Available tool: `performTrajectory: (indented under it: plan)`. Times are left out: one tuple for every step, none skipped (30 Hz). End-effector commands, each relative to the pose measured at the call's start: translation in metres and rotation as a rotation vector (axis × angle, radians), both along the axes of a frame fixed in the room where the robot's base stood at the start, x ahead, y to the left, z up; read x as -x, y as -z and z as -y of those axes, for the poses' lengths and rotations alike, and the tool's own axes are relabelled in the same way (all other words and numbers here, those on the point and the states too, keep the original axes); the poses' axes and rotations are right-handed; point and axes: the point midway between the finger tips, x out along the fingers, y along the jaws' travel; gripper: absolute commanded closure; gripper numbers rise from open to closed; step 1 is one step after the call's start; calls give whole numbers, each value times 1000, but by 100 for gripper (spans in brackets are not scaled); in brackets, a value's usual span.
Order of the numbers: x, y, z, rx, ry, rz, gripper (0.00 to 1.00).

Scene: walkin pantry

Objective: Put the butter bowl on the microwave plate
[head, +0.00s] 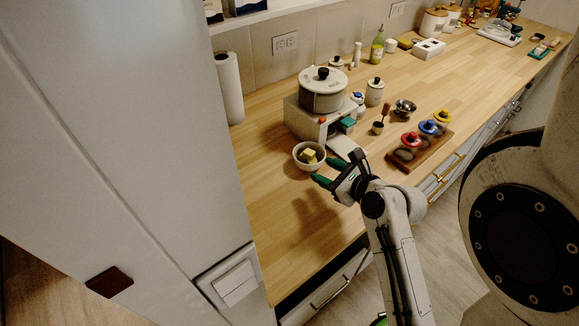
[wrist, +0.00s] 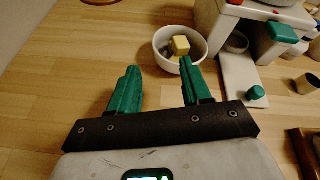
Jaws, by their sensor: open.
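The butter bowl (head: 299,164) is a small white bowl with yellow butter pieces in it. I cannot tell whether the right finger touches the bowl. The microwave (wrist: 212,22) has its door (wrist: 240,82) folded down. A round pale shape, possibly the plate, shows inside.
A lidded pot (head: 323,93) stands on the microwave. To the right are a small cup (head: 377,128), a metal bowl (head: 404,108) and a wooden rack (head: 418,152) with coloured knobs. A paper roll (head: 229,88) stands at the back left. The counter left of the bowl is clear.

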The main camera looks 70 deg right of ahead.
Motion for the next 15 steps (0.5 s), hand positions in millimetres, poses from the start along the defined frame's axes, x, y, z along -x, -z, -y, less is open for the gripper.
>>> performTrajectory:
  plan:
    - [4, 1, 1, 3, 13, 5, 52]
    - [4, 2, 2, 4, 18, 8, 52]
    - [3, 2, 4, 5, 21, 11, 52]
    - [1, 3, 6, 7, 23, 12, 52]
    - [-2, 4, 8, 7, 24, 13, 52]
    - [-7, 5, 11, 8, 23, 12, 52]
    - [-11, 7, 13, 7, 21, 12, 52]
    - [-15, 9, 16, 7, 21, 12, 52]
    - [-20, 11, 19, 8, 21, 11, 52]
    - [-24, 13, 21, 8, 21, 11, 52]
    - [-27, 14, 23, 8, 21, 12, 52]
    - [-31, 16, 25, 7, 22, 11, 52]
    - [-33, 18, 27, 7, 21, 11, 52]
    - [-35, 19, 28, 6, 21, 10, 52]
    - [-37, 20, 29, 6, 21, 10, 52]
